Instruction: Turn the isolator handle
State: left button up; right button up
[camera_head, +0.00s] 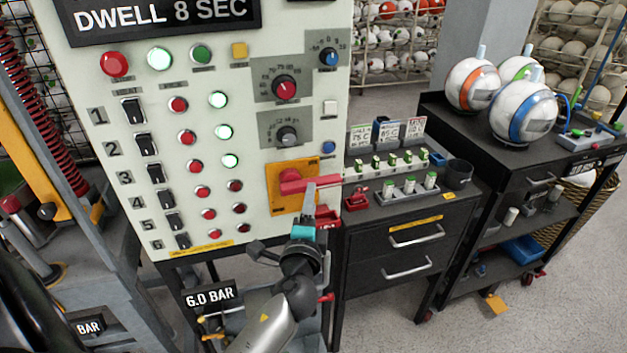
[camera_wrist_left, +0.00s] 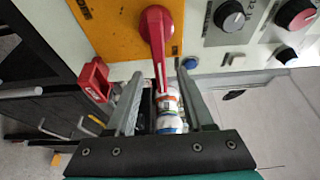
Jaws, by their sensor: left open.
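The isolator handle (camera_head: 300,183) is a red lever on an orange plate (camera_head: 284,203) at the lower right of the panel. In the head view it lies roughly level, pointing right. My right gripper is not in view.
A red padlock-like block (camera_wrist_left: 94,80) sits close beside the left finger in the wrist view. Knobs (camera_wrist_left: 230,15) and switches fill the panel. A black drawer cabinet (camera_head: 410,235) stands right of the panel, with small items on top. Floor (camera_head: 545,300) is clear at lower right.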

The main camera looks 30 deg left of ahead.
aim_at(313, 180)
pick_arm(q)
jog(key=x, duration=0.6)
jog(key=shift+w+a, duration=0.2)
jog(key=shift+w, duration=0.05)
grip_shut()
dwell(1.2)
